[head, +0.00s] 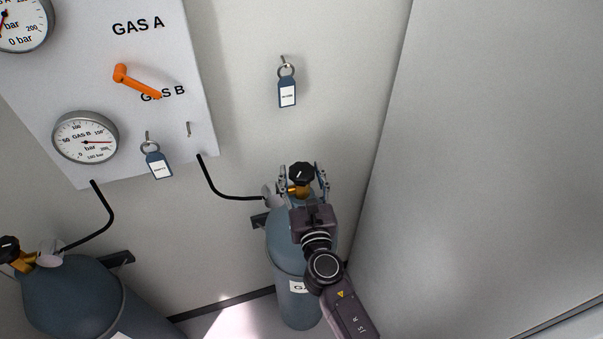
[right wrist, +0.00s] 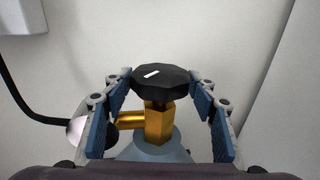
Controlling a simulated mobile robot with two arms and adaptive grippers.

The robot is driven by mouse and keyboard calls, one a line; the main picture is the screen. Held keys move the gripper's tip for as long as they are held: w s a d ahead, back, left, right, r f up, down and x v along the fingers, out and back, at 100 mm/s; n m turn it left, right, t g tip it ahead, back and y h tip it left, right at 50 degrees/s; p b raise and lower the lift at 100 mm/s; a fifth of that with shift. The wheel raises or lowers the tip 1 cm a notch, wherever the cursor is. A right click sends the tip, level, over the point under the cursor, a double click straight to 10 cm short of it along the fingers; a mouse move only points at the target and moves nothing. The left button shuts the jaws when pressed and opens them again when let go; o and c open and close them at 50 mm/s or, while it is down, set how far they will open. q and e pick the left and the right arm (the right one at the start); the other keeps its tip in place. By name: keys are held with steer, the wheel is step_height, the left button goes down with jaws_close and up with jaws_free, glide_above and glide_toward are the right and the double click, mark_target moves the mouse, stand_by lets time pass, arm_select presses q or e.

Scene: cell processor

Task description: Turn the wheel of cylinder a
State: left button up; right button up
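A blue-grey gas cylinder (head: 285,255) stands against the wall at the middle of the head view; its label is partly hidden by my arm. On top it has a brass valve with a black wheel (head: 302,173) that bears a white mark. In the right wrist view the wheel (right wrist: 163,79) sits above the brass valve body (right wrist: 158,122). My right gripper (head: 304,184) is open, with one finger on each side of the wheel. In the right wrist view the fingers (right wrist: 160,105) stand apart from the valve stem, their tips near the wheel's rim. My left gripper is not in view.
A second cylinder (head: 75,300) with a black wheel (head: 9,248) stands at the lower left. A panel with gauges (head: 86,138) and an orange lever (head: 135,82) hangs on the wall. A key tag (head: 287,90) hangs above the cylinder. A grey wall (head: 490,150) fills the right side.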

steer(key=shift+o, duration=0.8)
steer(key=shift+s, duration=0.15)
steer(key=s+d, duration=0.1)
steer(key=s, duration=1)
steer(key=shift+s+d, duration=0.3)
steer(key=shift+d, duration=0.05)
